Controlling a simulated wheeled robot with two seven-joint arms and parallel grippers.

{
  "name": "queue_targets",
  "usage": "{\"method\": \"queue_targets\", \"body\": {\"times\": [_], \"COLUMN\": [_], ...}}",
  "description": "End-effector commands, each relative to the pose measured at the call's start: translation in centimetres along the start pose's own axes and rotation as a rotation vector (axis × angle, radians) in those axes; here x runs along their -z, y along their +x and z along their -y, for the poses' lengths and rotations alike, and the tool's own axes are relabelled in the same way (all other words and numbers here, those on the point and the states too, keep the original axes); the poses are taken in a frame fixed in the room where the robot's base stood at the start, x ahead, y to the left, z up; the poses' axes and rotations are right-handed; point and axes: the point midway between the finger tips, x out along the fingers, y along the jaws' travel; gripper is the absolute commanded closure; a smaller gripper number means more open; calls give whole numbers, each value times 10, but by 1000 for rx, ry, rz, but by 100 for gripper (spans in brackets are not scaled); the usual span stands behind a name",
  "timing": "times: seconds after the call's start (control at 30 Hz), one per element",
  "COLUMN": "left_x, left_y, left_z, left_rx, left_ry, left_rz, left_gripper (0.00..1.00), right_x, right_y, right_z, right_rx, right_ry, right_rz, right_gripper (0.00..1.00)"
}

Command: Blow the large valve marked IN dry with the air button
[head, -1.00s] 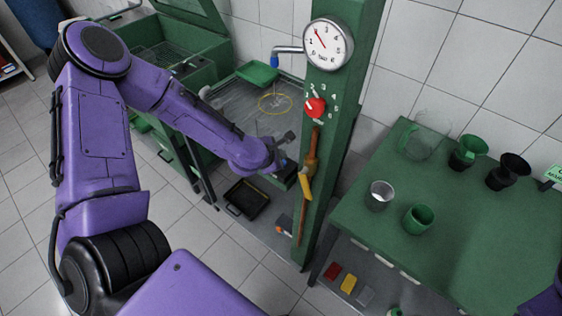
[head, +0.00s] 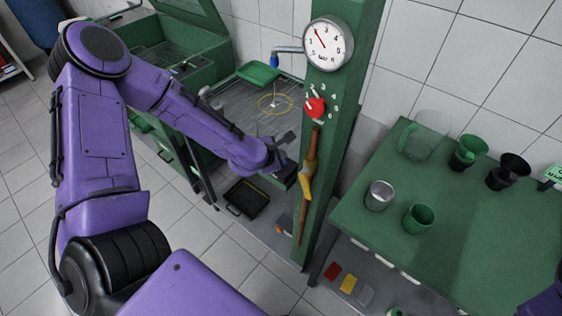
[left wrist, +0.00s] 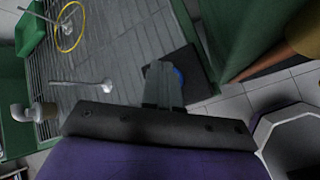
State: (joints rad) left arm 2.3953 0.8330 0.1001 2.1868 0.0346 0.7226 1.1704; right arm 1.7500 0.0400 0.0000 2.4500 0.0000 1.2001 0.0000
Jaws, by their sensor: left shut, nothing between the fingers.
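My left gripper (head: 282,152) is beside the green post in the head view, over the right end of the wash bench. In the left wrist view its fingers (left wrist: 163,85) are together and empty. A blue round part (left wrist: 178,76), possibly the air button, shows right behind the fingertips; I cannot tell whether they touch it. A small pale valve-like part (head: 274,102) is inside the yellow ring (head: 276,109) on the grey bench top. A pale stem with a round head (left wrist: 92,86) also shows in the left wrist view. No IN mark is readable. My right gripper is out of view.
The green post (head: 337,110) carries a gauge (head: 328,43) and a red knob (head: 315,108). A metal pipe (head: 287,50) reaches over the bench from it. The green table (head: 465,225) at right holds several cups. A black tray (head: 246,197) is below the bench.

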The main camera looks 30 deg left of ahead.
Motion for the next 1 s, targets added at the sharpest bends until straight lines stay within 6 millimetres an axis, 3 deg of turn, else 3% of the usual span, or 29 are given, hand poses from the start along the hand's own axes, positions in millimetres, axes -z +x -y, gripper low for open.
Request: {"method": "queue_targets", "body": {"times": [1.0], "left_x": [6], "left_y": [7], "left_z": [6], "left_rx": [0], "left_ry": [0], "left_rz": [0], "left_gripper": [100], "right_x": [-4], "right_y": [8], "right_z": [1], "right_rx": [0], "right_ry": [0], "right_rz": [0], "right_gripper": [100]}}
